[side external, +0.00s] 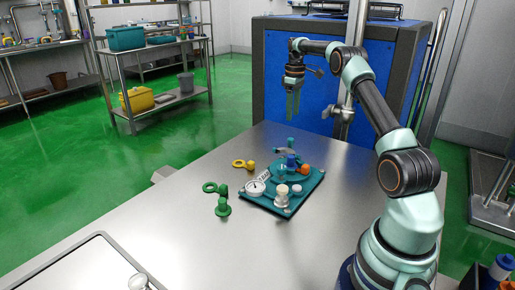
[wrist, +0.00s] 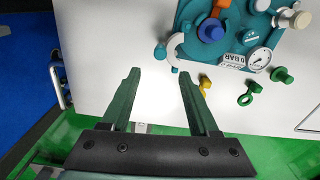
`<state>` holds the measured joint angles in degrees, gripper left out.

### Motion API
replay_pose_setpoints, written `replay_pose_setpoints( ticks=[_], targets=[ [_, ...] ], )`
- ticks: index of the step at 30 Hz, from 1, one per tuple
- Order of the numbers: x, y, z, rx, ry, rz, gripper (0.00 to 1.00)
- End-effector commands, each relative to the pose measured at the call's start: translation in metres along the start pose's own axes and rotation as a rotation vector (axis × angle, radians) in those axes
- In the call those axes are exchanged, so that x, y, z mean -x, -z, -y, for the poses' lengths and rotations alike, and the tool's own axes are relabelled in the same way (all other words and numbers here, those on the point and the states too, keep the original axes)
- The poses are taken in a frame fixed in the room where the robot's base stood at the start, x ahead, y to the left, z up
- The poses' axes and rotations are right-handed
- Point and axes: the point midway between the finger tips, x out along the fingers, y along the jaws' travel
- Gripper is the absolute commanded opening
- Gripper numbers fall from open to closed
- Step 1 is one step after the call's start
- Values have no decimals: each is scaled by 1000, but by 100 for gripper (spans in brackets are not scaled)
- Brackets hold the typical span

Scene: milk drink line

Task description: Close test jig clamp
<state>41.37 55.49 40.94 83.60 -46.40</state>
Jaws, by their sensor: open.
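The teal test jig (side external: 313,187) sits on the steel table, with a dial gauge (side external: 255,187), a blue knob (side external: 291,161) and an orange part (side external: 303,169) on it. A grey clamp arm with a teal knob (side external: 290,141) stands up at its back; whether the clamp is open or shut is unclear. In the wrist view the jig (wrist: 232,43) is cut off at the top right, and a pale curved piece with a teal knob (wrist: 160,51) shows at its left edge. My gripper (side external: 291,112) is open and empty, above and behind the jig; its fingers (wrist: 158,73) lie left of it.
A yellow ring part (side external: 239,163) and green parts (side external: 222,206) lie on the table left of the jig. A blue cabinet (side external: 285,75) and a steel post stand behind the table. A tray (side external: 85,265) lies at the front left.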

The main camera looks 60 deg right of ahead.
Motion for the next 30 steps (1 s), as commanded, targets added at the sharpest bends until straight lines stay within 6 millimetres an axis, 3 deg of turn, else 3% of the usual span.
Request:
replay_pose_setpoints(
  ticks=[9, 15, 21, 29, 30],
  targets=[
    [-62, 0, 2, 0, 3, 3, 61],
    [-90, 0, 1, 0, 1, 1, 61],
    [-102, 0, 1, 0, 1, 1, 61],
    [-103, 0, 1, 0, 0, 0, 61],
    [-103, 0, 1, 0, 0, 0, 53]
  ],
)
